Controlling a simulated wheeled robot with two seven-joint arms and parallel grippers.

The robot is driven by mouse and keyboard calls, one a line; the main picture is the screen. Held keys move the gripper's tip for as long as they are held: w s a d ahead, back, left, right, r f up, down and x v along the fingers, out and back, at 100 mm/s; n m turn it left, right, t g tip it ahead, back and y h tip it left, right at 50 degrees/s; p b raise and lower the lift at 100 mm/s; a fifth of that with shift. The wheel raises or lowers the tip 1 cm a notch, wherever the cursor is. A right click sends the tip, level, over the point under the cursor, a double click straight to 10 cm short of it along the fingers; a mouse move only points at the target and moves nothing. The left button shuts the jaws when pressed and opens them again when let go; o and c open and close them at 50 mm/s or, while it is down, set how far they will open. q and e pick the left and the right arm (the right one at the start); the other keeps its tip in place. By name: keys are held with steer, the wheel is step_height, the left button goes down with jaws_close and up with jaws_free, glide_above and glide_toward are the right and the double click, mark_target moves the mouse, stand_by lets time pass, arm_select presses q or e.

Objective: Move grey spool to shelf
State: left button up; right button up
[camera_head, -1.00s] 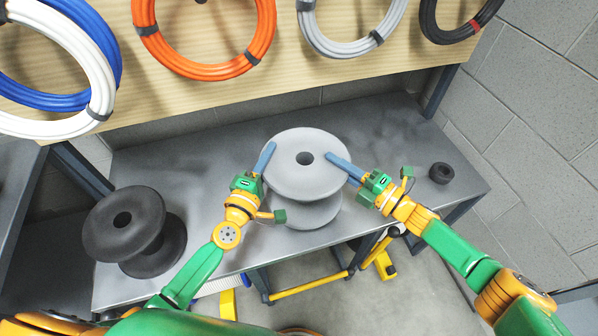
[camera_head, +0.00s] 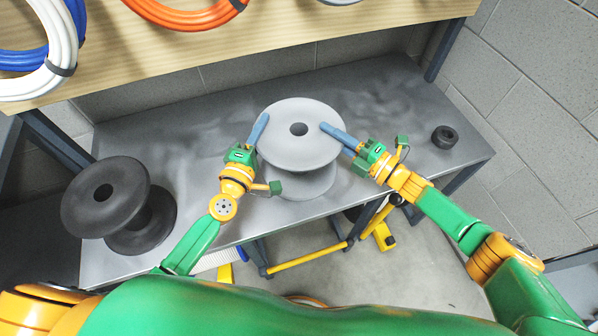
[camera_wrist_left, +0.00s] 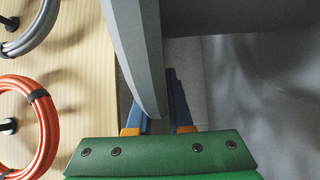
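The grey spool (camera_head: 292,151) stands upright at the middle of the grey bench, its hole facing up. My left gripper (camera_head: 260,128) reaches over the left rim of its upper flange. In the left wrist view the flange edge (camera_wrist_left: 140,60) lies between my two blue fingers (camera_wrist_left: 160,108), close against them, so the gripper looks shut on it. My right gripper (camera_head: 328,130) has a blue finger over the right rim of the same flange. Its other finger is hidden, so its opening cannot be told. The shelf cannot be made out for certain.
A black spool (camera_head: 104,192) stands at the left of the bench (camera_head: 215,120). A small black roll (camera_head: 444,137) lies at the right end. Coils of cable, one orange (camera_head: 185,16), hang on the wooden board behind. A yellow frame (camera_head: 310,283) stands below the bench.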

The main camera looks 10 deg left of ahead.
arm_select(q)
steer(key=o, duration=0.4)
arm_select(e)
steer(key=o, duration=0.4)
steer(key=shift+s+d, duration=0.1)
steer(key=shift+d, duration=0.05)
arm_select(q)
steer(key=s+a, duration=0.2)
steer(key=s, duration=0.9)
steer(key=shift+s, duration=0.4)
arm_select(e)
steer(key=v, duration=1.1)
steer(key=shift+s+d, duration=0.2)
steer(key=shift+d, duration=0.05)
